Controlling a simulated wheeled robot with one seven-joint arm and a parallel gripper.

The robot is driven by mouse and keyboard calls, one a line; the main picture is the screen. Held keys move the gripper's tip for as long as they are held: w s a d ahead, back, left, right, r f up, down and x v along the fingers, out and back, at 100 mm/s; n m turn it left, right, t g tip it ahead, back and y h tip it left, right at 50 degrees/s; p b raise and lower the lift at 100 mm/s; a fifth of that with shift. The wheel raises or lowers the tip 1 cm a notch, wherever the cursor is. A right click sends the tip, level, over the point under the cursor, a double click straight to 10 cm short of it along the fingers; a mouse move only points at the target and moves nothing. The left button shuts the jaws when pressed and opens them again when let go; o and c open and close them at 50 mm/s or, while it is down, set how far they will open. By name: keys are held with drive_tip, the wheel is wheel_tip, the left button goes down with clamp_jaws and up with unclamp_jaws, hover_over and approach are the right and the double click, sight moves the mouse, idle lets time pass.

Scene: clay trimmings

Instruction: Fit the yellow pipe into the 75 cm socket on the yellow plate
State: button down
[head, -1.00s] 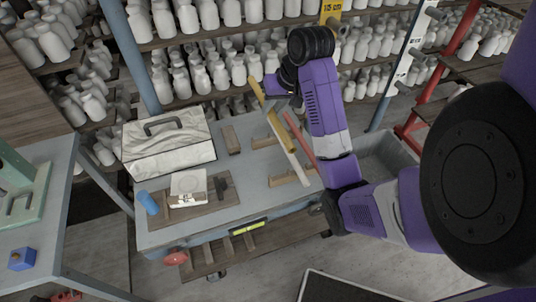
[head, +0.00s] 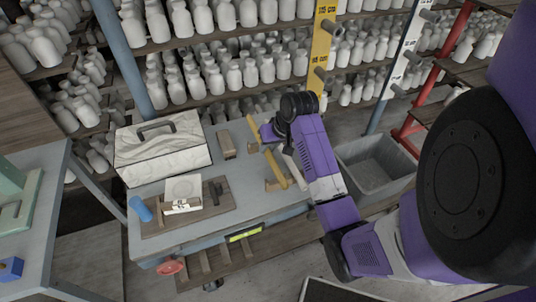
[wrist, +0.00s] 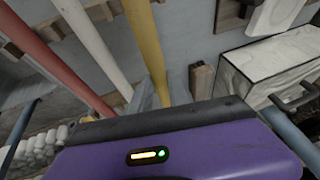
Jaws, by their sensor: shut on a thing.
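The yellow pipe (head: 282,174) slants over the blue-grey table in the head view, its near end by the front wooden rest. My gripper (head: 267,132) is at the pipe's far half, shut on it. In the wrist view the yellow pipe (wrist: 146,45) runs down to the jaws (wrist: 158,92), which are mostly hidden by my gripper's housing. Whether the pipe touches the rests is unclear. The yellow plate (head: 322,45) stands upright at the shelf, behind my arm, with black labels and grey sockets (head: 336,29); a lower socket (head: 319,73) also shows. The labels are too small to read surely.
A white pipe (wrist: 88,45) and a red pipe (wrist: 42,45) lie beside the yellow one. A marbled case (head: 160,155) stands on the table (head: 225,215). A white plate (head: 408,45) with sockets, a red post (head: 440,65) and a grey bin (head: 372,172) are right.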

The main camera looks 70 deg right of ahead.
drive_tip(key=shift+f+p, duration=0.6)
drive_tip(key=shift+f, duration=1.35)
drive_tip(key=shift+f, duration=0.1)
drive_tip(key=shift+f, duration=0.15)
drive_tip(key=c, duration=1.3)
unclamp_jaws()
drive_tip(key=shift+o, duration=0.2)
drive_tip(key=shift+f+b, duration=0.1)
drive_tip(key=shift+b, duration=0.45)
